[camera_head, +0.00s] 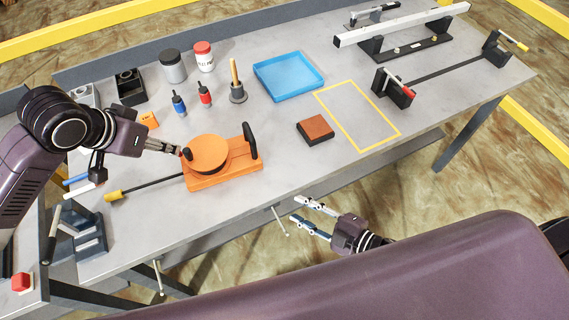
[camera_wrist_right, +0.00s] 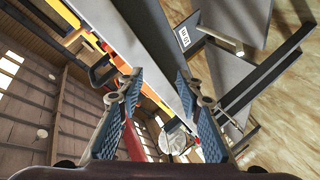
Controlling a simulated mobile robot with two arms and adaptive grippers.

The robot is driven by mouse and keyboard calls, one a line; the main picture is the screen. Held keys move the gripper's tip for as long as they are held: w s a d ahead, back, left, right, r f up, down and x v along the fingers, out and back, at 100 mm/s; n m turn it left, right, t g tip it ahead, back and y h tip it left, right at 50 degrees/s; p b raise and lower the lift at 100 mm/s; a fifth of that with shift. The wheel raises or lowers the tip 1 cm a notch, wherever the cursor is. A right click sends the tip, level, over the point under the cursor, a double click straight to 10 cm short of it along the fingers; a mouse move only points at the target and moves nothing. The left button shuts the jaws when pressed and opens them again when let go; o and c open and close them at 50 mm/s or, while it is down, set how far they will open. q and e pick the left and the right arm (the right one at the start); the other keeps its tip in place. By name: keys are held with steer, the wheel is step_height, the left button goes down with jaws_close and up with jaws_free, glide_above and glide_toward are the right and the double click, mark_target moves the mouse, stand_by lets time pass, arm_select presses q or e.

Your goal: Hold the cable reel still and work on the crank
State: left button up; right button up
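The cable reel is an orange drum (camera_head: 208,152) on an orange base (camera_head: 226,175) near the table's front edge. A black upright handle (camera_head: 249,139) stands at the base's right end. A small dark knob (camera_head: 187,154), apparently the crank's grip, sits at the drum's left rim. My left gripper (camera_head: 178,150) has its fingertips at this knob; the fingers overlap in view, so their gap and grip are hidden. My right gripper (camera_head: 311,215) is open and empty, beyond the table's front edge. Its spread fingers also show in the right wrist view (camera_wrist_right: 157,90).
A black rod with a yellow end (camera_head: 113,196) extends left from the reel. The table (camera_head: 290,165) is bare between reel and block.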

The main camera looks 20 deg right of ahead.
steer(key=w+a+r+m, duration=0.1)
steer(key=w+r+m, duration=0.1)
steer(key=r, duration=0.1)
steer(key=w+a+r+m+t+y, duration=0.1)
steer(key=w+r+m, duration=0.2)
steer(key=w+r+m+y, duration=0.1)
steer(key=w+r+m, duration=0.2)
steer(key=shift+w+a+t, duration=0.15)
steer(key=shift+a+t, duration=0.25)
steer(key=shift+w+r+m, duration=0.4)
steer(key=shift+w+m, duration=0.15)
steer(key=shift+m, duration=0.15)
steer(key=shift+w+a+r, duration=0.1)
steer(key=shift+w+a, duration=0.15)
steer(key=shift+w, duration=0.25)
steer(key=x, duration=0.7)
steer(key=shift+s, duration=0.1)
jaws_close()
